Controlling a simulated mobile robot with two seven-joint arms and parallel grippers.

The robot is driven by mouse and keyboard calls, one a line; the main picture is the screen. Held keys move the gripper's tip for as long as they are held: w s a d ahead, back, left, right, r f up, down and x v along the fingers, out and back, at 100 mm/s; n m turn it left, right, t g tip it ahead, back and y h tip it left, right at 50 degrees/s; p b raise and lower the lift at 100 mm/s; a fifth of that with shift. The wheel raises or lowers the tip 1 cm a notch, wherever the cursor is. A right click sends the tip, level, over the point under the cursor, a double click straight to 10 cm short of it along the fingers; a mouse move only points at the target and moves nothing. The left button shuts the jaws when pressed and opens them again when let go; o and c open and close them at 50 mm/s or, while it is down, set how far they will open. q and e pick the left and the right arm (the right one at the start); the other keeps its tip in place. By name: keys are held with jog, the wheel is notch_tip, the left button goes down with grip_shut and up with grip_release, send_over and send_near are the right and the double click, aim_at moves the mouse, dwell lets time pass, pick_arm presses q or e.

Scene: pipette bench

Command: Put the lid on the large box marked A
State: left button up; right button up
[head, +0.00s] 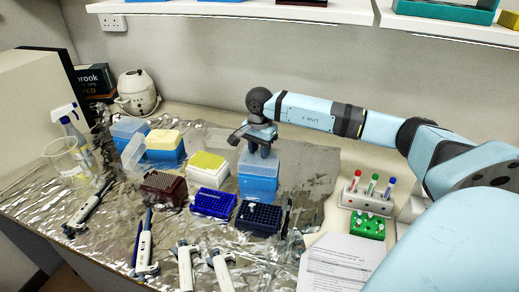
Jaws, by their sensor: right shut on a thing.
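My right gripper (260,149) points down from the end of my right arm and is shut on a translucent pale-blue lid (262,162). The lid is directly over a tall blue box (258,188) in the middle of the bench. The lid's lower edge meets the box's top in the picture, but I cannot tell whether it is seated or slightly above. No letter A is readable on the box. My left gripper is out of view.
A white box with a yellow top (208,168) stands just left. A blue rack (213,203) and a dark blue rack (258,217) sit in front. A tube rack (366,197) stands right, behind a green rack (367,226). Several pipettes lie on the foil. A shelf (240,11) hangs above.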

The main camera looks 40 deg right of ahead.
jog(key=shift+f, duration=0.1)
jog(key=o, duration=1)
notch_tip(320, 180, up, 14)
jog(key=b, duration=0.1)
